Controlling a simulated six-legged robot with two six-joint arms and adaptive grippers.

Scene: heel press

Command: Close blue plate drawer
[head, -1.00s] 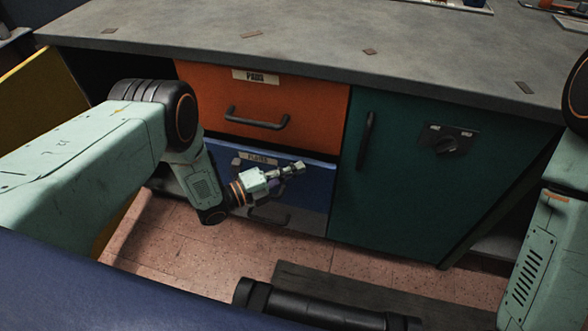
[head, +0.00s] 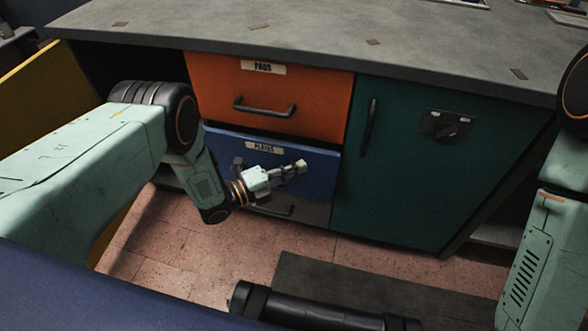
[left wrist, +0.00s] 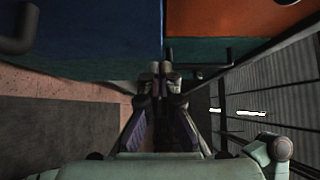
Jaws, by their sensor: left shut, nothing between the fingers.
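The blue plate drawer (head: 318,178), with a pale label (head: 262,147), sits under the orange drawer in the head view. My left gripper (head: 300,167) is in front of the drawer front, shut and empty, pointing right. Whether it touches the drawer is unclear. In the left wrist view the shut fingertips (left wrist: 161,68) are beside a blue panel (left wrist: 95,35). My right gripper is out of view.
The orange drawer (head: 310,95) is above, and a teal door (head: 400,180) with a handle and a knob panel stands to the right. A grey countertop (head: 300,35) overhangs them. A yellow panel (head: 40,90) stands at the left.

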